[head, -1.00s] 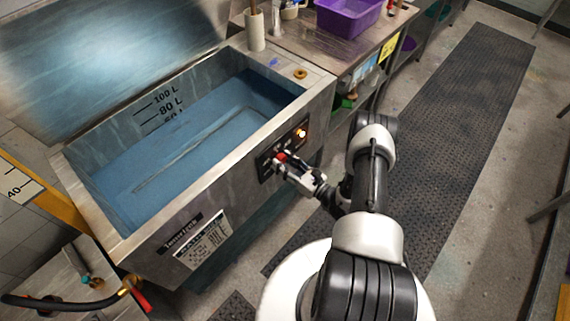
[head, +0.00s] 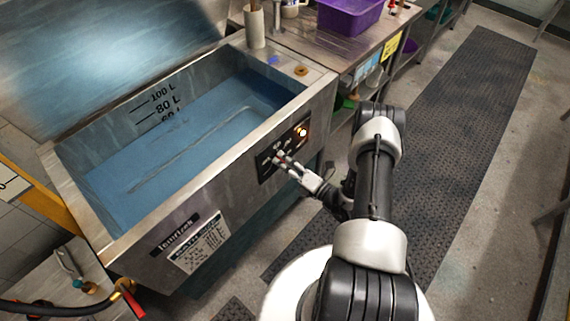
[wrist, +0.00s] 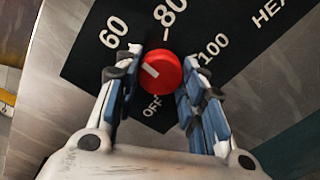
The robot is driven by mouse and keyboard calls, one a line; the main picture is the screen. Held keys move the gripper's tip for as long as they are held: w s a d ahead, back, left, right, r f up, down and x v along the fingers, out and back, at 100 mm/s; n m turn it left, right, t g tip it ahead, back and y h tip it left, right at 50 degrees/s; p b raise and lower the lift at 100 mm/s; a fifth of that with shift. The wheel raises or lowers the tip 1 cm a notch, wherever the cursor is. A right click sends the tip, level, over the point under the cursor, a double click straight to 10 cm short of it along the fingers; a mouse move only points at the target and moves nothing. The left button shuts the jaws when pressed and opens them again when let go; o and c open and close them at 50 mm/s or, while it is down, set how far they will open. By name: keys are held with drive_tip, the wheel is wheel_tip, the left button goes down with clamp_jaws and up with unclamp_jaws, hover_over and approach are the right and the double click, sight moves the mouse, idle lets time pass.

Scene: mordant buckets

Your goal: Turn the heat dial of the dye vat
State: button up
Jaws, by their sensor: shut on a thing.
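The dye vat (head: 228,190) is a steel tank of blue liquid with a black control panel on its front wall. The red heat dial (wrist: 160,73) is on the panel in the wrist view, with 60, 80, 100 and OFF printed around it. The dial's white mark lies on its upper left, roughly on the 60 side. My gripper (wrist: 162,58) is shut on the dial, one finger at each side. In the head view my gripper (head: 280,159) reaches the panel and hides most of the dial.
A lit orange lamp (head: 302,132) is on the panel to the right of the dial. A steel table (head: 345,50) with a purple tub (head: 350,14) stands behind the vat. A hose (head: 60,309) is at the lower left. A dark floor mat (head: 450,120) runs along the right.

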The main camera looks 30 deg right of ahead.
drive_tip(key=m+b, duration=0.1)
drive_tip(key=m, duration=0.4)
drive_tip(key=shift+m, duration=0.3)
drive_tip(key=m, duration=0.5)
drive_tip(key=shift+r+b, duration=0.1)
drive_tip(key=shift+b, duration=0.2)
drive_tip(key=shift+m, duration=0.3)
drive_tip(key=o, duration=1.1)
drive_tip(key=v, duration=1.2)
